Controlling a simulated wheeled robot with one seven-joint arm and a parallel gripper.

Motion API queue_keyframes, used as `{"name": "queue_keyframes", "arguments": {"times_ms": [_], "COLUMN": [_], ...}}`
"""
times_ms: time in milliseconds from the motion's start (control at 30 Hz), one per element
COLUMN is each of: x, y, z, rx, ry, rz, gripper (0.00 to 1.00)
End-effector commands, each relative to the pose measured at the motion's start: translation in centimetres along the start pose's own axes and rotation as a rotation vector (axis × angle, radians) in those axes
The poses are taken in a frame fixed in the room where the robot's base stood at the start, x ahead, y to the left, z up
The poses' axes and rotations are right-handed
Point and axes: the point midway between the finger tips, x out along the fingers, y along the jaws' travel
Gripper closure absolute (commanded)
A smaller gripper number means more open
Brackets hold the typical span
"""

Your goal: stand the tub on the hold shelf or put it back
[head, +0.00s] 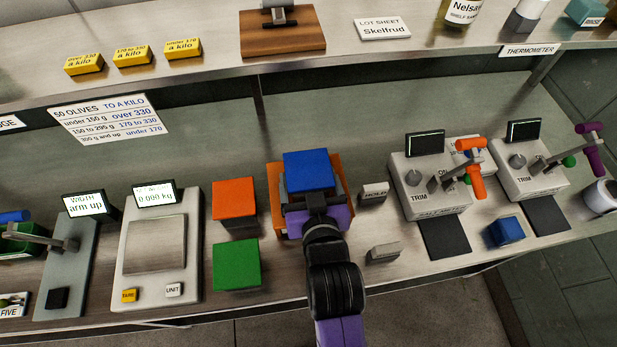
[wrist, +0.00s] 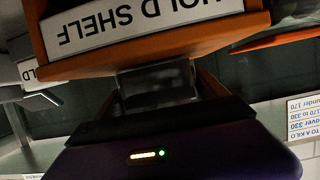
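The blue-topped tub (head: 308,170) is at the orange hold shelf (head: 277,210), right of the middle of the bench in the head view. My gripper (head: 314,200) reaches to it from the front. In the wrist view, which is upside down, the shelf's HOLD SHELF label (wrist: 145,22) shows, with a grey, see-through body (wrist: 156,84), seemingly the tub's, in front of my gripper. My purple gripper housing fills the bottom there. The fingertips are largely hidden, so I cannot tell if they grip the tub, or if the tub touches the shelf.
A red-orange box (head: 235,198) and a green box (head: 237,264) stand left of the shelf. Further left is a scale (head: 155,245) reading 0.000 kg. To the right are a small grey block (head: 384,252), two trim meters (head: 428,187) (head: 527,168) and a blue cube (head: 505,231). A shelf runs above.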

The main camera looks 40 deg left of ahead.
Motion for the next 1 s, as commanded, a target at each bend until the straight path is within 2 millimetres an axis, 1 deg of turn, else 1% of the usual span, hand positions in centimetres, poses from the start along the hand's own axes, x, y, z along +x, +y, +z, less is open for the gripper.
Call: {"name": "queue_keyframes", "arguments": {"times_ms": [33, 67, 100, 300, 400, 467, 567, 800, 1000], "x": [0.0, 0.0, 0.0, 0.0, -0.2, -0.7, -2.2, -7.1, -10.4], "y": [0.0, 0.0, 0.0, 0.0, 0.0, 0.1, 0.0, 0.1, 0.1], "z": [0.0, 0.0, 0.0, 0.0, -0.5, -0.1, -0.1, 0.0, -0.1], "rx": [0.000, 0.000, 0.000, 0.000, 0.000, 0.000, 0.001, 0.001, 0.000], "ry": [-0.001, -0.001, -0.001, -0.001, 0.000, -0.002, -0.002, -0.002, -0.001], "rz": [0.000, 0.000, 0.000, 0.000, 0.000, 0.001, 0.001, 0.001, 0.002], "gripper": [0.09, 0.03, 0.00, 0.00, 0.00, 0.00, 0.00, 0.00, 0.00]}}
